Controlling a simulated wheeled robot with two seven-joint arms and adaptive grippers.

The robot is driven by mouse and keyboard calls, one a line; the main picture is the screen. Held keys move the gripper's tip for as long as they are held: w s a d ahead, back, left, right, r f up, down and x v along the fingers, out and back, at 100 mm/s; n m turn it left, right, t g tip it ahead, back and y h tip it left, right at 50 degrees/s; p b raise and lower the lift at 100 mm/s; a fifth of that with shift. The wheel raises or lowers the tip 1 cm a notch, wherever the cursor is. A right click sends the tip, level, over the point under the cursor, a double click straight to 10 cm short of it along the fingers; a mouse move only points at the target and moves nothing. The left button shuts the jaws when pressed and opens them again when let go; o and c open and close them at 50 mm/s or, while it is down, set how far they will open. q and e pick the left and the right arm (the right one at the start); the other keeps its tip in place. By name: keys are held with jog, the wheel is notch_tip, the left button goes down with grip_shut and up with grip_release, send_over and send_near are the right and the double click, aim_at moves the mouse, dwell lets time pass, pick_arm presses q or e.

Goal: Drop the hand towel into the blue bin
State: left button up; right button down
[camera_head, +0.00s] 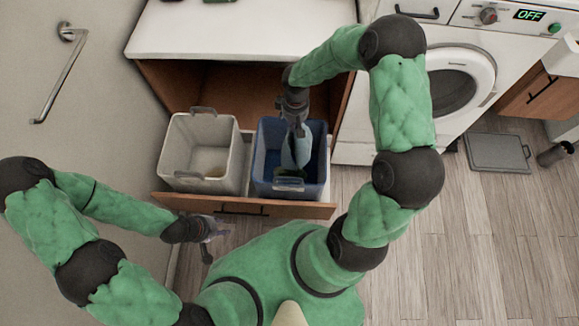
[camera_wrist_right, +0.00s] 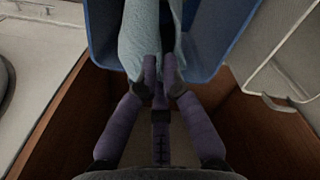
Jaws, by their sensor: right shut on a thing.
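The light blue hand towel (camera_head: 299,150) hangs from my right gripper (camera_head: 294,118), over and partly inside the blue bin (camera_head: 262,165). The bin stands in the pulled-out drawer. In the right wrist view the fingers of my right gripper (camera_wrist_right: 163,85) are shut on the towel (camera_wrist_right: 145,35), and the blue bin (camera_wrist_right: 215,40) lies around it. The lower end of the towel is low in the bin; whether it touches the bottom I cannot tell. My left gripper (camera_head: 212,232) is in front of the drawer at the left, empty and away from the bins; its finger opening is too small to judge.
A white-grey bin (camera_head: 172,155) stands left of the blue bin in the same drawer (camera_head: 180,203). A white counter (camera_head: 230,35) is above the open cabinet. A washing machine (camera_head: 470,75) stands at the right. A grey scale-like slab (camera_head: 498,152) lies on the floor.

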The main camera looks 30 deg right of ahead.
notch_tip(320, 180, down, 5)
jog(key=b, duration=0.3)
jog(key=shift+r, duration=0.2)
jog(key=c, duration=1.3)
grip_release()
jog(key=shift+o, duration=0.2)
jog(key=o, duration=0.5)
jog(key=shift+o, duration=0.2)
jog(key=o, duration=0.6)
